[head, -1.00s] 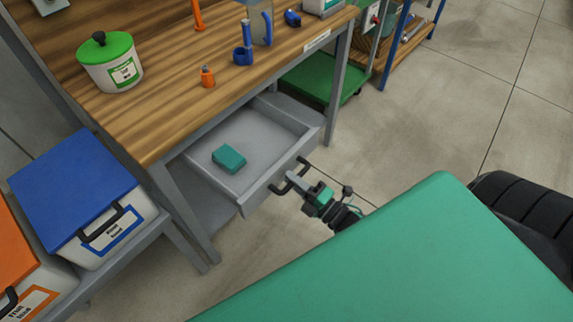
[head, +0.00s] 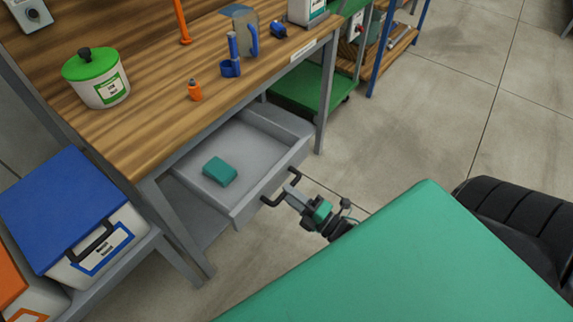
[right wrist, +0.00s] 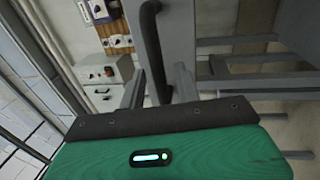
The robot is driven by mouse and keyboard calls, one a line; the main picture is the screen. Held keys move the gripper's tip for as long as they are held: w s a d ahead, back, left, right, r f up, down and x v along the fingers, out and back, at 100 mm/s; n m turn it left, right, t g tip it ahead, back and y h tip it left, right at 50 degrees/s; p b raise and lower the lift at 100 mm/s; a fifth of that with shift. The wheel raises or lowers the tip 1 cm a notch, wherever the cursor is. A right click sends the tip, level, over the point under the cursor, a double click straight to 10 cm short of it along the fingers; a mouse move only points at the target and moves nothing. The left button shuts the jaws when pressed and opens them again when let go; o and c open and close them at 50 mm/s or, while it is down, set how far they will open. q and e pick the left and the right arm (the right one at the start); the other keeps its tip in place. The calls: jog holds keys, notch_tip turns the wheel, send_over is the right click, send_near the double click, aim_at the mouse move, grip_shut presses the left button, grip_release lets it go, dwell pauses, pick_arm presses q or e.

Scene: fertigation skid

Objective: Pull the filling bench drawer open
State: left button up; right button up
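The filling bench drawer (head: 250,146) is pulled out from under the wooden bench top, its grey tray showing. A teal block (head: 219,170) lies inside. Its dark bar handle (head: 270,201) is on the front panel and also shows in the right wrist view (right wrist: 150,40). My right gripper (head: 291,188) is at the handle. In the wrist view its two fingers (right wrist: 160,88) stand apart, with the handle running between or just beyond their tips; firm contact is not visible. My left gripper is not in view.
A blue-lidded bin (head: 70,210) stands left of the drawer.

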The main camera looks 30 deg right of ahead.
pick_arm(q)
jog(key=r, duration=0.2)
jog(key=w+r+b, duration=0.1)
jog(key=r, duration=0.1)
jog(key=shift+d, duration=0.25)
pick_arm(e)
jog(key=v, duration=1.2)
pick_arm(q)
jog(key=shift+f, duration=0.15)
pick_arm(e)
jog(key=shift+r, duration=0.1)
